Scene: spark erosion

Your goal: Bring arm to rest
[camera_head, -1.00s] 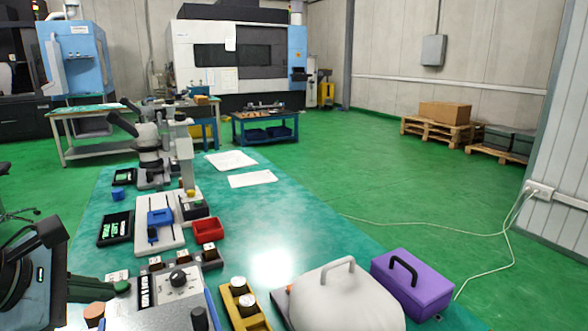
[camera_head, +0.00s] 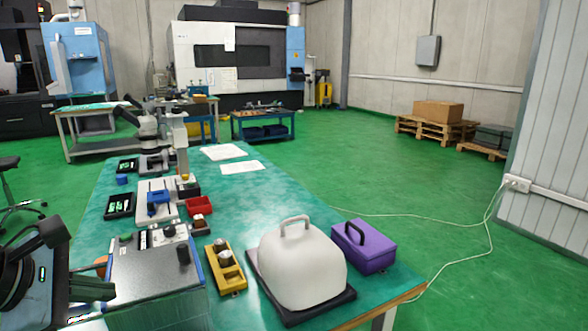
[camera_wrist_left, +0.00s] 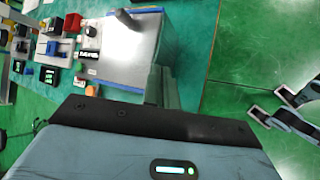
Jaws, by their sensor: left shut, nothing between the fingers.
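My left gripper (camera_head: 92,290) is at the lower left of the head view, beside the grey box-shaped device at the table's near left corner. Its fingers are shut with nothing between them, and they point to the right. The dark wrist and forearm fill the lower left corner. In the left wrist view the dark and blue-grey gripper body fills the lower part, with the same device just beyond it. Whether the gripper touches the device cannot be told. My right gripper does not show in the head view.
The grey device (camera_head: 155,275) stands close to the left gripper. On the green table (camera_head: 235,195) are a yellow holder (camera_head: 224,268), a white domed cover (camera_head: 303,265), a purple box (camera_head: 363,246), a red bin (camera_head: 199,206) and a microscope (camera_head: 150,135).

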